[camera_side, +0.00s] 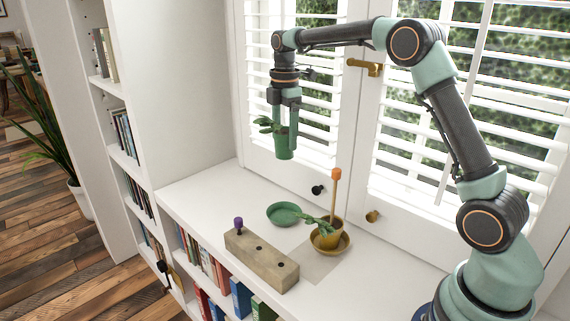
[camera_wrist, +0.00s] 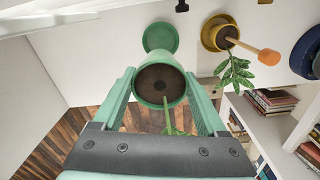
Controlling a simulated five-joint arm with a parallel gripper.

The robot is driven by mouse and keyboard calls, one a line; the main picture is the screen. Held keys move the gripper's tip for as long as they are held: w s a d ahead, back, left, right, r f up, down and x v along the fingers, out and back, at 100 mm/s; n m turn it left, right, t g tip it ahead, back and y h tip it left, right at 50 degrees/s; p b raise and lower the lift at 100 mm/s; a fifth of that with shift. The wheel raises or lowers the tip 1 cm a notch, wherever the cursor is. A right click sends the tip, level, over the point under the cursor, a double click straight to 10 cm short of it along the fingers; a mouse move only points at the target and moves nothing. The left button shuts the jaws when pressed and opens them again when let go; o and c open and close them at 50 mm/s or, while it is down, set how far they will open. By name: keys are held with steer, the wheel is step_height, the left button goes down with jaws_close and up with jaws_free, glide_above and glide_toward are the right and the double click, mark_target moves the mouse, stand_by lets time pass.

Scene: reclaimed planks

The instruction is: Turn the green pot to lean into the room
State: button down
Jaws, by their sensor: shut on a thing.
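The green pot (camera_side: 284,145) hangs upright in the air above the white sill, against the shutters. My gripper (camera_side: 284,117) points down and is shut on it from both sides. In the wrist view the green pot (camera_wrist: 160,86) sits between the fingers, dark soil facing the camera. Its plant (camera_side: 267,126) leans out to the left in the side view, towards the room. The stem (camera_wrist: 167,118) runs towards the gripper's palm in the wrist view. The green saucer (camera_side: 284,213) lies empty on the sill below; it also shows in the wrist view (camera_wrist: 160,37).
A yellow pot (camera_side: 323,240) with a leaning plant and an orange-capped stake (camera_side: 335,186) stands on a yellow saucer (camera_side: 343,245). A wooden block (camera_side: 262,262) with a purple-topped peg (camera_side: 238,224) lies at the sill's front. Window knobs (camera_side: 317,190) jut out behind. The sill's left end is clear.

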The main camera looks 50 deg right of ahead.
mark_target(283, 157)
steer(key=f, duration=1.8)
steer(key=shift+a+f, duration=0.2)
steer(key=shift+f, duration=0.15)
jaws_free()
step_height(283, 157, up, 12)
steer(key=shift+a+r, duration=0.1)
steer(key=shift+r, duration=0.15)
steer(key=s+a+r+m+t, duration=0.1)
steer(key=s+a+r+m, duration=0.1)
steer(key=s+r+m, duration=0.3)
steer(key=s+a+r+m+t, duration=0.1)
steer(key=s+a+m+t, duration=0.1)
steer(key=s+m, duration=0.3)
steer(key=s+a+r+m+t, duration=0.2)
steer(key=s+m, duration=0.3)
steer(key=s, duration=0.6)
steer(key=shift+s+a+r+t, duration=0.2)
steer(key=shift+a+r+t, duration=0.1)
steer(key=shift+a, duration=0.5)
